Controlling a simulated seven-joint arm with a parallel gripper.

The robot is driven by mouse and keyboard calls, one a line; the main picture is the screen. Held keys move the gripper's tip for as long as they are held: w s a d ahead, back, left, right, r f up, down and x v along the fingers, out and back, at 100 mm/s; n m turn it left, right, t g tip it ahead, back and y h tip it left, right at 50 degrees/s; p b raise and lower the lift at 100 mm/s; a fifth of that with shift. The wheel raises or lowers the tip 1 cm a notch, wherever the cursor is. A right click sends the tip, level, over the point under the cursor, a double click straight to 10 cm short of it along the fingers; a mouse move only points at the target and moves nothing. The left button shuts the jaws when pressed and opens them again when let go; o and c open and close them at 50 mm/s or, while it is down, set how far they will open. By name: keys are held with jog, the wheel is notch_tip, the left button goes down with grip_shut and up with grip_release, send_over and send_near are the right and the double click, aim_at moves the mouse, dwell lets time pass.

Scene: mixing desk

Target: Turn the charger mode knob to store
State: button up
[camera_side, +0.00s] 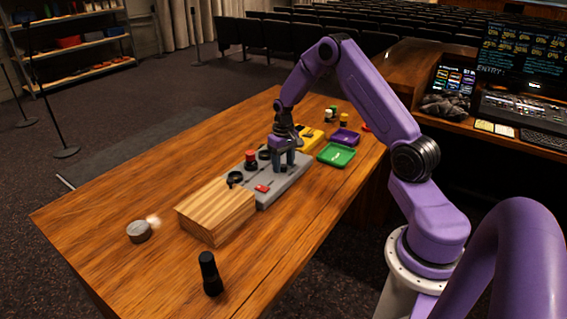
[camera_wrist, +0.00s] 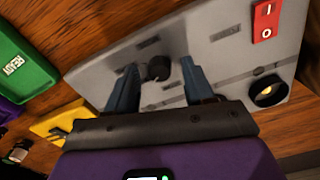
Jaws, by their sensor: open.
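A grey control panel (camera_side: 291,187) lies on the wooden desk under my gripper (camera_side: 284,168); it also fills much of the wrist view (camera_wrist: 205,40). In the wrist view, a small black knob (camera_wrist: 158,68) sits on the panel between my two open fingers, with gaps showing on both sides. The fingers point down at the panel, and I cannot tell whether the tips touch it. Labels on the panel are too blurred to read, so the knob's setting cannot be told.
Green (camera_side: 337,155) and purple (camera_side: 345,137) trays and a yellow item (camera_side: 309,138) lie beyond.

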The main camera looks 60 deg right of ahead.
jog(key=shift+f, duration=0.2)
grip_shut()
jog(key=shift+m, duration=0.3)
jog(key=m, duration=0.5)
jog(key=shift+m, duration=0.3)
jog(key=m, duration=0.5)
jog(key=shift+m, duration=0.3)
dwell(0.3)
